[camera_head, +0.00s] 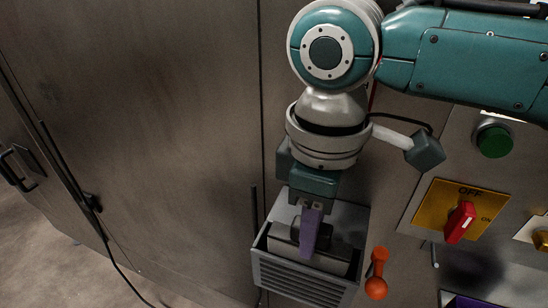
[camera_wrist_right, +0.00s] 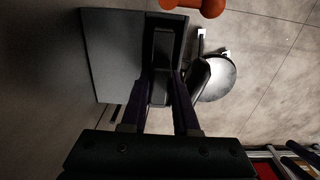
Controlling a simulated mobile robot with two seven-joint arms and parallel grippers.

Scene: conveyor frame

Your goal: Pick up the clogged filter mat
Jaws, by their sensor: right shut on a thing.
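A grey slab, which looks like the filter mat (camera_head: 335,262), sits in an open-topped louvred housing (camera_head: 300,282) on the cabinet front. My right gripper (camera_head: 309,240) comes down from above with its purple fingers at the slab's dark grip. In the right wrist view, the two fingers (camera_wrist_right: 170,85) close around a dark block at the edge of a flat grey panel (camera_wrist_right: 110,55). The gripper is shut on it. The slab's lower part is hidden by the housing, and dirt on it cannot be made out. My left gripper is not in view.
An orange handle (camera_head: 377,274) stands just right of the housing and also shows in the right wrist view (camera_wrist_right: 202,5). A yellow plate with a red switch (camera_head: 460,222) and a green button (camera_head: 494,141) are further right. A bare cabinet door (camera_head: 150,130) fills the left.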

